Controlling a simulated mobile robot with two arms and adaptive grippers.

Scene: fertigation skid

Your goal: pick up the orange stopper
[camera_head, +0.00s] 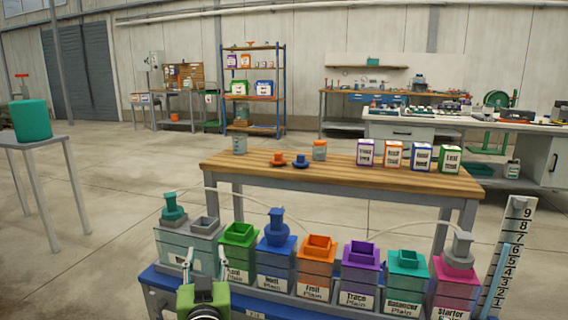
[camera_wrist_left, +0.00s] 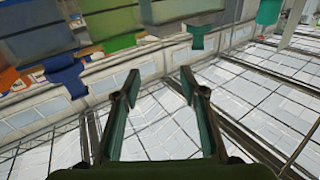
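A small orange stopper (camera_head: 278,158) stands on the wooden bench top (camera_head: 350,168), left of its middle. A similar blue stopper (camera_head: 301,161) is just to its right. My left gripper (camera_head: 187,265) is low in the head view, in front of the row of tanks and well apart from the orange stopper. In the left wrist view the gripper (camera_wrist_left: 159,74) has its fingers spread with nothing between them. I cannot make out the orange stopper in that view. My right gripper is not in view.
A row of labelled tanks with coloured tops, including an orange one (camera_head: 316,265), stands on a blue frame (camera_head: 165,281) before the bench. A scale board (camera_head: 506,250) stands right.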

